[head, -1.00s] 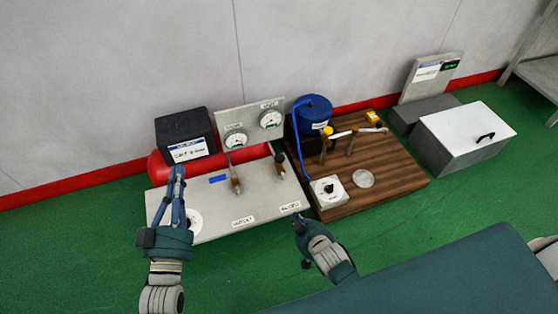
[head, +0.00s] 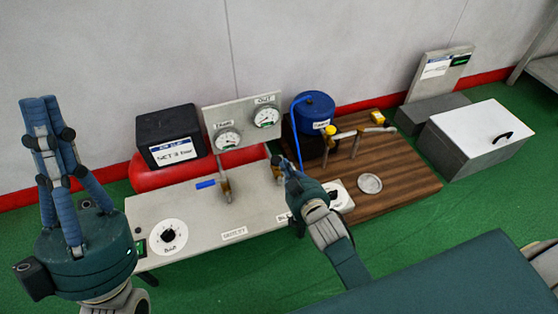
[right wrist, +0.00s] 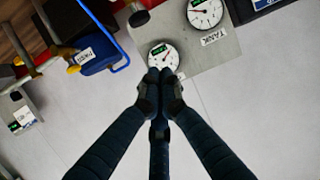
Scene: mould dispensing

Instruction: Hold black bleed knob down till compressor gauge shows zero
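The black bleed knob (head: 276,160) stands on a valve at the right end of the pale panel (head: 190,205). My right gripper (head: 280,162) is at the knob and partly covers it; contact cannot be told. Its fingertips (right wrist: 160,74) meet with nothing visible between them in the right wrist view. A black knob-like part (right wrist: 139,18) shows there above them. The TANK gauge (head: 228,139) and OUT gauge (head: 266,116) are on an upright plate; their readings are too small to read. My left gripper (head: 42,102) is raised at the left, fingers together, empty.
A black box (head: 170,132) sits on the red compressor tank (head: 150,178) behind the panel. A blue pot (head: 316,108) and valves stand on a wooden board (head: 395,180) at the right. A lidded grey chest (head: 455,160) is farther right.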

